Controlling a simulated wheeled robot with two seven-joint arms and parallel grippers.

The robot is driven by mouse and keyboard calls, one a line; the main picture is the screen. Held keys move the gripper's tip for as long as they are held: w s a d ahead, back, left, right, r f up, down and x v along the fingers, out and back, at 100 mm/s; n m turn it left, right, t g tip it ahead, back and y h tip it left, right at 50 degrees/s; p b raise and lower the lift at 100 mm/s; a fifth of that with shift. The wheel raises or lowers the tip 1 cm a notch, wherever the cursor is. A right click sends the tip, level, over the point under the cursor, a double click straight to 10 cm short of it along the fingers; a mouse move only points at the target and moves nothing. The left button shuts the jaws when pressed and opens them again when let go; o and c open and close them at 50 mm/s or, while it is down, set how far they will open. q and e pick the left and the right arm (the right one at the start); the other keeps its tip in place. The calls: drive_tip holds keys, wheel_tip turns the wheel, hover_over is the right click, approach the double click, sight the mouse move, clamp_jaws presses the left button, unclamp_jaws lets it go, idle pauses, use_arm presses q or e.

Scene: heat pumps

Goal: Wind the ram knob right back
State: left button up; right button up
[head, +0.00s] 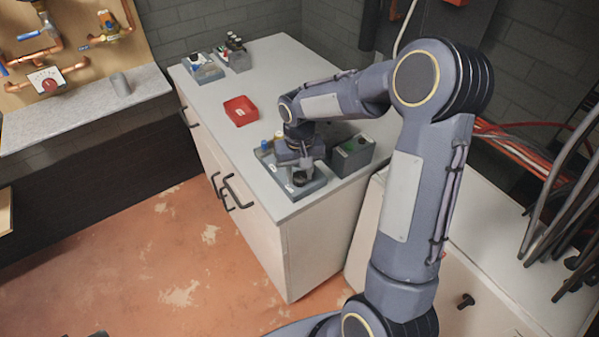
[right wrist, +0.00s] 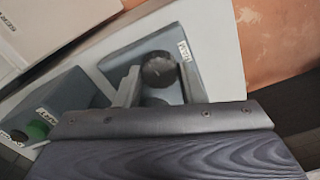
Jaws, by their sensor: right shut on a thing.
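The ram knob (right wrist: 158,70) is dark and round, on a blue-grey block with a white label reading RAM (right wrist: 184,50). In the head view the dark knob (head: 299,179) shows at the front of the blue-grey unit (head: 312,187) on the bench corner. My right gripper (right wrist: 160,88) is shut on the knob, one finger on each side of it. In the head view the right gripper (head: 299,165) comes down over the unit and hides part of it. My left gripper is not in view.
A grey box (head: 352,156) with a green button (right wrist: 37,130) stands just right of the unit. Small holders (head: 203,69) with bottles stand at the back. The bench's front edge is close to the unit.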

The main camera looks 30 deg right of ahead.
drive_tip(key=n, duration=0.4)
drive_tip(key=shift+n, duration=0.3)
drive_tip(key=n, duration=0.3)
drive_tip(key=shift+n, duration=0.4)
drive_tip(key=n, duration=0.3)
drive_tip(key=shift+n+p, duration=0.35)
drive_tip(key=shift+n, duration=1.55)
drive_tip(key=o, duration=1)
drive_tip(key=shift+r, duration=0.1)
